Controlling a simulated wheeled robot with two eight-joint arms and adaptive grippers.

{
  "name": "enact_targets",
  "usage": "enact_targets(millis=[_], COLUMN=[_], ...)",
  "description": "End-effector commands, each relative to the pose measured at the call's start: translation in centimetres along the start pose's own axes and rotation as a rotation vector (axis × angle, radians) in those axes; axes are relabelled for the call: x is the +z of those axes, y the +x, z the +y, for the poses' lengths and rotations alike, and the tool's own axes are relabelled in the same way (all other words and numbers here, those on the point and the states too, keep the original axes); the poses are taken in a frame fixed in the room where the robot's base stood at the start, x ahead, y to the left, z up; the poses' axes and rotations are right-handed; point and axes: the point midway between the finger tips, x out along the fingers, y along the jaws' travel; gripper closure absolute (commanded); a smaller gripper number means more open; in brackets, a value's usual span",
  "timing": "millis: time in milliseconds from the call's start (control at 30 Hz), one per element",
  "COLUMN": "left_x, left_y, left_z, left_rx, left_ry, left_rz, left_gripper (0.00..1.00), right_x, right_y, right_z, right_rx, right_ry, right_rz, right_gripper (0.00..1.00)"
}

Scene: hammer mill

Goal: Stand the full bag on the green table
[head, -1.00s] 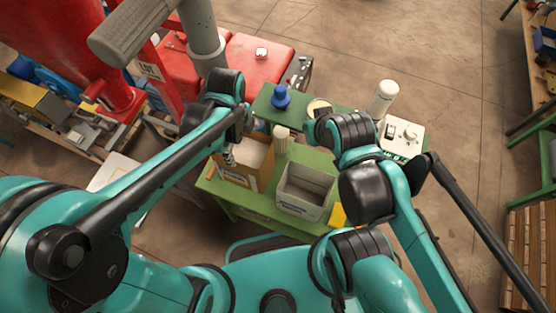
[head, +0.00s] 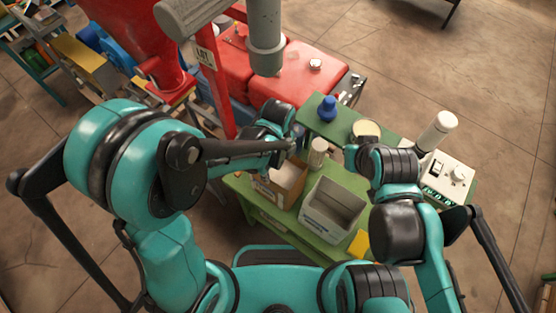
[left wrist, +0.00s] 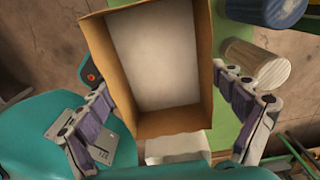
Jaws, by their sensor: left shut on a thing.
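The full bag (head: 287,184) is a brown, open-topped bag filled with pale material. It is upright at the left part of the green table (head: 262,212); whether its base touches the top is hidden. In the left wrist view the bag (left wrist: 160,60) fills the middle, its mouth facing the camera. My left gripper (left wrist: 168,118) has a finger on each side of the bag and is shut on it.
A grey open box (head: 335,208) stands right of the bag, with a cream jar (head: 317,152) behind it. A blue bottle (head: 327,108), a round tin (head: 366,130) and a white device (head: 446,178) stand farther back. A grey pipe (head: 266,40) hangs by the red machine.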

Motion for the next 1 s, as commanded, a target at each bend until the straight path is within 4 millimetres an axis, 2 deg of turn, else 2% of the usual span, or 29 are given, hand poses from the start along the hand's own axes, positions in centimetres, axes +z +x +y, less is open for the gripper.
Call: enact_targets(millis=[333,367,767,867,1000], left_x=[0.0,0.0,0.0,0.0,0.0], left_y=[0.2,0.2,-0.2,-1.4,-4.5], left_z=[0.0,0.0,0.0,0.0,0.0], left_rx=[0.000,0.000,0.000,0.000,0.000], left_ry=[0.000,0.000,0.000,0.000,0.000], left_rz=[0.000,0.000,0.000,0.000,0.000], left_gripper=[0.66,0.00,0.00,0.00,0.00], right_x=[0.2,0.1,-0.1,-0.4,-1.0], right_y=[0.2,0.2,-0.1,-0.5,-1.3], right_z=[0.0,0.0,0.0,0.0,0.0], right_rx=[0.000,0.000,0.000,0.000,0.000], right_ry=[0.000,0.000,0.000,0.000,0.000], right_rz=[0.000,0.000,0.000,0.000,0.000], right_gripper=[1.00,1.00,1.00,1.00,1.00])
